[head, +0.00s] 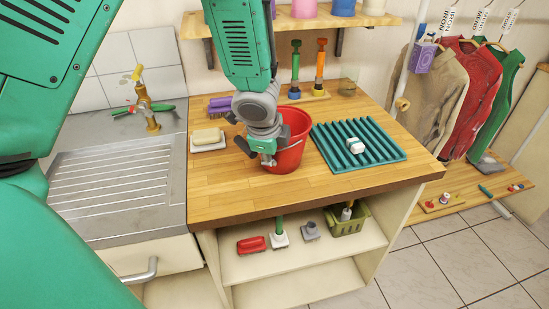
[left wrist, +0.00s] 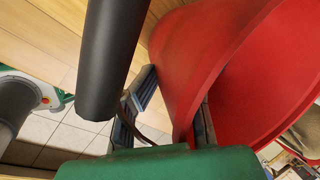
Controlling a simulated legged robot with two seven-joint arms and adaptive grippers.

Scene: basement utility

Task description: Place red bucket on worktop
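The red bucket (head: 292,138) stands upright on the wooden worktop (head: 230,184), between the soap dish and the teal rack. My left gripper (head: 262,154) is low at the bucket's left front side. In the left wrist view, the bucket (left wrist: 195,60) fills the right side, and its wall runs between the two fingers of the gripper (left wrist: 175,100). One finger is outside, with a small gap to the wall; the other is on the inner side. The gripper looks open around the wall. My right gripper is not in view.
A teal rack (head: 379,152) with a white item lies right of the bucket. Soap on a white dish (head: 208,145) and a purple brush (head: 221,106) are to the left. The sink (head: 118,190) adjoins the worktop's left edge. The worktop's front strip is clear.

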